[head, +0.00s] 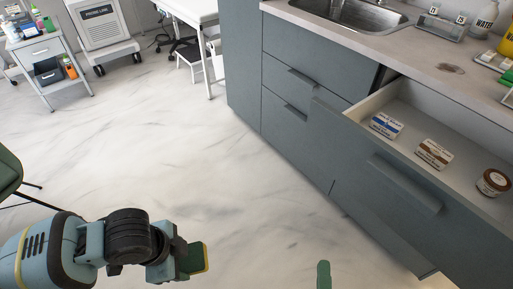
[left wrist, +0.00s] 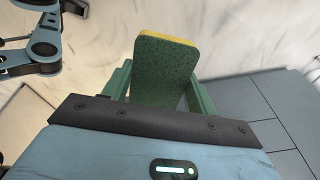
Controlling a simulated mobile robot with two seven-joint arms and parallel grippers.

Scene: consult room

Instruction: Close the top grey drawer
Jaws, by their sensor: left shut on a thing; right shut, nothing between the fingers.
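The top grey drawer (head: 345,150) on the right of the head view is pulled out, showing its pale inside. A blue-and-white box, a brown-and-white box and a lidded jar lie in it. Its long handle (head: 405,183) is on the front. My left gripper (head: 184,262) is low at the left, well away from the drawer, shut on a green-and-yellow sponge (head: 198,258). The sponge (left wrist: 165,70) stands between the green fingers in the left wrist view. My right gripper (head: 324,274) shows only as a green tip at the bottom edge, shut and empty, apart from the drawer front.
The counter (head: 430,50) holds a sink (head: 345,12), a small tray (head: 441,27) and bottles at the right. Shut drawers (head: 290,83) are left of the open one. A trolley (head: 45,65) and a white machine (head: 100,28) stand far left. The marble floor between is clear.

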